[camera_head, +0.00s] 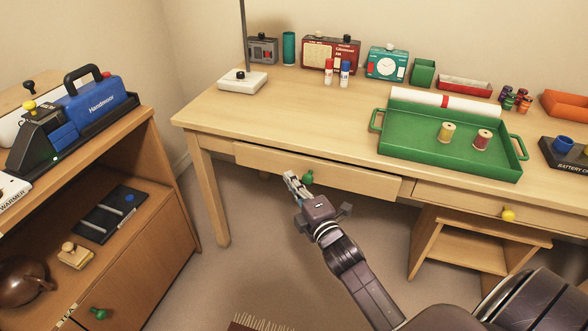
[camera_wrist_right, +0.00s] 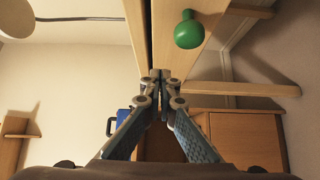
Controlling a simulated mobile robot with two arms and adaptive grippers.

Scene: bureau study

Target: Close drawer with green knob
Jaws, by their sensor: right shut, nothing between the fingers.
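The desk drawer (camera_head: 362,182) has a round green knob (camera_head: 308,178) on its front. A dark line runs along the drawer's top edge, and the front seems to stand slightly out from the desk. In the right wrist view the green knob (camera_wrist_right: 189,30) is close, above and right of the fingertips. My right gripper (camera_head: 289,178) is shut and empty, at the drawer front just left of the knob; its fingertips (camera_wrist_right: 162,76) meet near the drawer's edge. I cannot tell whether they touch it. My left gripper is not in view.
The desk carries a green tray (camera_head: 382,149) with spools. Another drawer has a yellow knob (camera_head: 508,215). A wooden cabinet (camera_head: 160,262) at the left has its own green knob (camera_head: 98,313). Floor (camera_head: 262,232) is free under the desk.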

